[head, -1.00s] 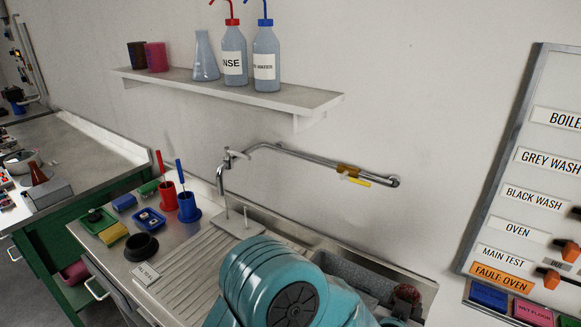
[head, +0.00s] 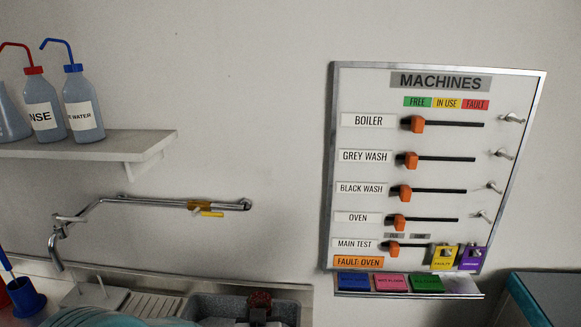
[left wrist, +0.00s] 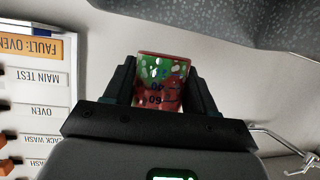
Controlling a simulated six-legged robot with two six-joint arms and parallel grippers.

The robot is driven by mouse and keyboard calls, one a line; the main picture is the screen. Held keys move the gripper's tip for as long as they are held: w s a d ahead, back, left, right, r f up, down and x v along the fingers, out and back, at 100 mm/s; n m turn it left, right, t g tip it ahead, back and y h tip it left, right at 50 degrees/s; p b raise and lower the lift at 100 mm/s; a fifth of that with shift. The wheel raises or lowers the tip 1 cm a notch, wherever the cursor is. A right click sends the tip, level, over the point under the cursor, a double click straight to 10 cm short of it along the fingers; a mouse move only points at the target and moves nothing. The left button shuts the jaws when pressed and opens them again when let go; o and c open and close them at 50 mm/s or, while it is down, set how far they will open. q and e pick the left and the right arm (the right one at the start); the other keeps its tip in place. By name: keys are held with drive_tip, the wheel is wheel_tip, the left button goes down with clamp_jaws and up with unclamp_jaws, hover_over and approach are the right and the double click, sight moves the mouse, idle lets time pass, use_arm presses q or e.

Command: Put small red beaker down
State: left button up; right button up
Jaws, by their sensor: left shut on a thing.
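The small red beaker (left wrist: 162,85) is a see-through red vessel with dark scale marks, and green and pale bits show in it. In the left wrist view it sits between the two black fingers of my left gripper (left wrist: 162,95), which is shut on it. The picture there is upside down; the beaker stands upright. In the head view the beaker (head: 259,298) shows small and dark red in front of the sink, at the bottom edge. Whether its base touches anything is hidden. My right gripper is not in view.
The grey sink basin (head: 208,305) lies behind the beaker, with a ribbed drainer (head: 150,304) to its left. A wall tap (head: 150,202) reaches out above. The machines board (head: 385,85) hangs to the right. A bottle shelf (head: 90,146) is at upper left.

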use_arm(q)
drive_tip(key=s+a+r+m+h, duration=0.1)
drive_tip(key=s+a, duration=0.4)
drive_tip(key=a, duration=0.5)
drive_tip(key=shift+r, duration=0.15)
drive_tip(key=shift+s, duration=0.1)
